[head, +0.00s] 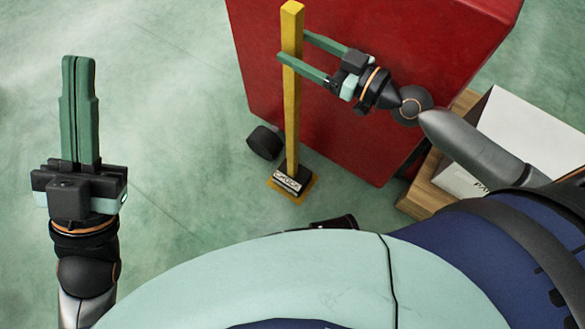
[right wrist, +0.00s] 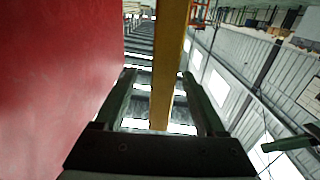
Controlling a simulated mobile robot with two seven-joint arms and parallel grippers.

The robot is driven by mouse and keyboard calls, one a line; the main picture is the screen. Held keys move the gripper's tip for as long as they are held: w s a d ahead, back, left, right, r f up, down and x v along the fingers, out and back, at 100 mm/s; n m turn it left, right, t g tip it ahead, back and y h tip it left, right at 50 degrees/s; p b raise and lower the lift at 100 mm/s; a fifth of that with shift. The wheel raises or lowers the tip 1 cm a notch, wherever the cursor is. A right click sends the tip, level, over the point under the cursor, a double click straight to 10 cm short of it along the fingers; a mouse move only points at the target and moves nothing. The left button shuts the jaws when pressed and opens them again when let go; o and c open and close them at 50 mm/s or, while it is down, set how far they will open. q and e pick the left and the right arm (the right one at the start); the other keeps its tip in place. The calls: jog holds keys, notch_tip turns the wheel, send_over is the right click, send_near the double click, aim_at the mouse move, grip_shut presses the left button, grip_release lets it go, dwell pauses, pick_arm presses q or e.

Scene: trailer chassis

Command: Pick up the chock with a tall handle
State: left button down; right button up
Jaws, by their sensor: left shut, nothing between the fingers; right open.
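The chock (head: 292,181) stands on the floor with a black and yellow base and a label. Its tall yellow handle (head: 292,110) rises upright from the base. My right gripper (head: 304,58) is open near the top of the handle, with one finger on either side of it. In the right wrist view the yellow handle (right wrist: 168,70) runs between the two fingers (right wrist: 166,98), and gaps show beside it. My left gripper (head: 79,62) is shut and empty, away to the left above bare floor.
A large red cabinet-like body (head: 370,70) with a black wheel (head: 264,143) stands just behind the handle. A white box (head: 520,140) on a wooden pallet (head: 428,195) is at the right. Green floor (head: 180,110) is clear at left.

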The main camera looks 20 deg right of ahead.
aim_at(284, 45)
jog(key=p+x, duration=0.1)
jog(key=x, duration=0.2)
jog(key=shift+w+a+f, duration=0.1)
jog(key=shift+a+f, duration=0.05)
jog(key=shift+a, duration=0.3)
jog(key=shift+w+a+f, duration=0.1)
jog(key=shift+w+a, duration=0.3)
jog(key=shift+w, duration=0.15)
grip_shut()
dwell(0.6)
jog(key=shift+p, duration=0.3)
